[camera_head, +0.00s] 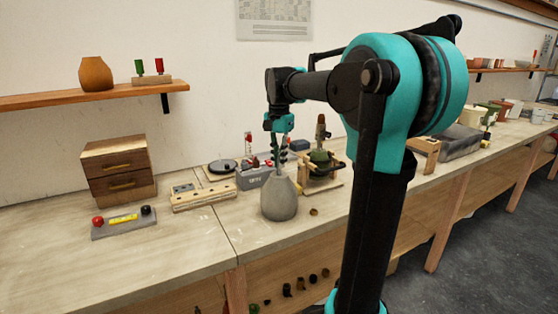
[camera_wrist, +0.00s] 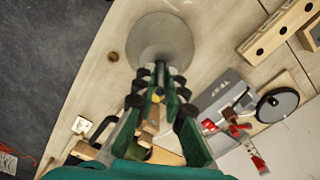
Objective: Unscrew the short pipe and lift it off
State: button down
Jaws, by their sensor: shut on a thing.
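A grey, rounded vase-like lamp base (camera_head: 279,201) stands upright on the bench, and its top is close below my gripper (camera_head: 281,152). In the wrist view the lamp base (camera_wrist: 158,25) is at the top centre. My gripper (camera_wrist: 160,80) is shut on a dark, narrow piece, the short pipe (camera_wrist: 160,69), at the neck of the lamp base. The fingers hide most of the pipe, and I cannot tell whether its lower end is still in the neck.
A grey TEST box (camera_head: 255,177), a black disc (camera_head: 223,166) and a wooden block with holes (camera_head: 203,197) are left of the lamp base. A wooden stand with a green vase (camera_head: 320,158) is close on the right. A small brass piece (camera_head: 314,211) lies nearby. The bench in front is clear.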

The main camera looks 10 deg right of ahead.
jog(key=shift+r, duration=0.65)
dwell(0.5)
jog(key=shift+r, duration=3.2)
